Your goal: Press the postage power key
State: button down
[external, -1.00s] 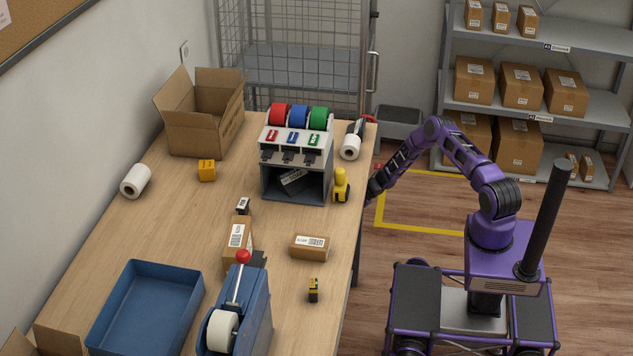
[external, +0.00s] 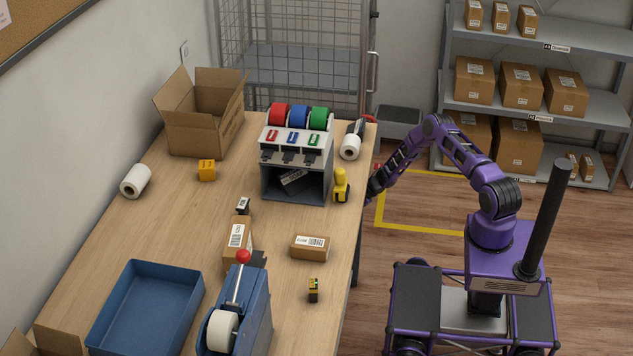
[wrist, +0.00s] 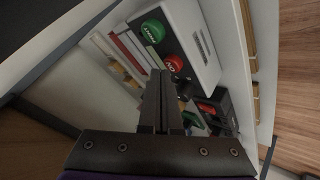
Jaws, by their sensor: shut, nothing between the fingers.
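In the wrist view, a white control box (wrist: 203,47) carries a round green button (wrist: 152,31) and a round red button (wrist: 173,63), both with lettering too small to read surely. A black unit (wrist: 215,104) below has a red rocker-like switch (wrist: 207,108) and a green piece (wrist: 191,119). I cannot tell which of these is the postage power key. My gripper (wrist: 160,73) is shut and empty, its tips appearing close beside the red button; contact cannot be told. In the external view, my gripper's tips are hidden at the counter's right edge.
Floor right of the counter is clear around my base.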

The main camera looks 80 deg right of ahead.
notch_tip(320, 180, up, 6)
jog(key=p, duration=0.2)
jog(key=shift+p, duration=0.4)
